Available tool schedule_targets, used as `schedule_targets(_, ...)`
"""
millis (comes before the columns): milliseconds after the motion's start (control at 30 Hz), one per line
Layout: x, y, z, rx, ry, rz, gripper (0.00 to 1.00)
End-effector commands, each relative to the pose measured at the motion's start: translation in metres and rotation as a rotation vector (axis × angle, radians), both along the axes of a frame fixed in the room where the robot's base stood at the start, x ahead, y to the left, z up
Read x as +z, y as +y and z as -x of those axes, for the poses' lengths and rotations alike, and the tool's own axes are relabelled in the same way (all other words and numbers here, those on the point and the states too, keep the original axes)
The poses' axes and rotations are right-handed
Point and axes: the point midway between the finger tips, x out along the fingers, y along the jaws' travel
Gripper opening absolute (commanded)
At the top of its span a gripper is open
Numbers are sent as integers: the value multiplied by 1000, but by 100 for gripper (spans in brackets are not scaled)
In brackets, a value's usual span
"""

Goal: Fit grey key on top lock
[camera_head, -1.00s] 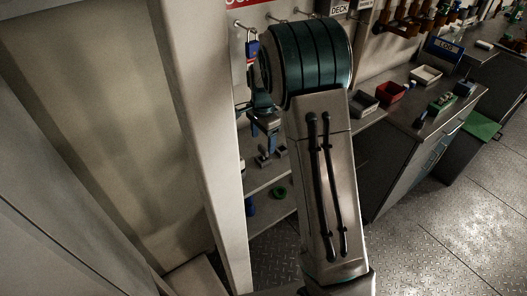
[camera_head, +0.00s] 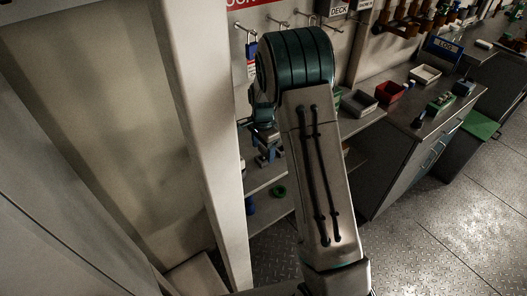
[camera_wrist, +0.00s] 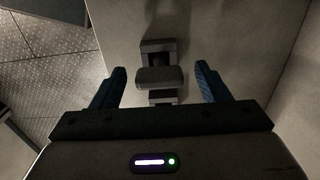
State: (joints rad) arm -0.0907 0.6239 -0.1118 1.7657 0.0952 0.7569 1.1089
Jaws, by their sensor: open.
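In the wrist view my gripper (camera_wrist: 160,70) is open, with one blue finger on each side of a grey rounded block (camera_wrist: 160,78). This block appears to be the grey key; it stands at a dark square bracket-like part (camera_wrist: 158,50) on a pale surface. I see no finger touching it. In the head view my gripper (camera_head: 268,158) is low over the shelf, partly behind my arm, and hides most of the grey piece. I cannot tell which lock is the top one.
A pale upright post (camera_head: 196,140) stands close left of my gripper. The bench at right holds a grey tray (camera_head: 358,103) and a red bin (camera_head: 389,92). The floor at right is clear.

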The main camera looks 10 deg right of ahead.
Motion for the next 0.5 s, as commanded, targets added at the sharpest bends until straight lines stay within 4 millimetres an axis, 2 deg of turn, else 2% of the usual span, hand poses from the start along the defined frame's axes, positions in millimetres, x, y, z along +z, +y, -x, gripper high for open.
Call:
schedule_targets(167, 0, 0, 0, 0, 0, 0, 69)
schedule_targets(300, 0, 0, 0, 0, 0, 0, 30)
schedule_targets(333, 0, 0, 0, 0, 0, 0, 23)
schedule_targets(500, 0, 0, 0, 0, 0, 0, 23)
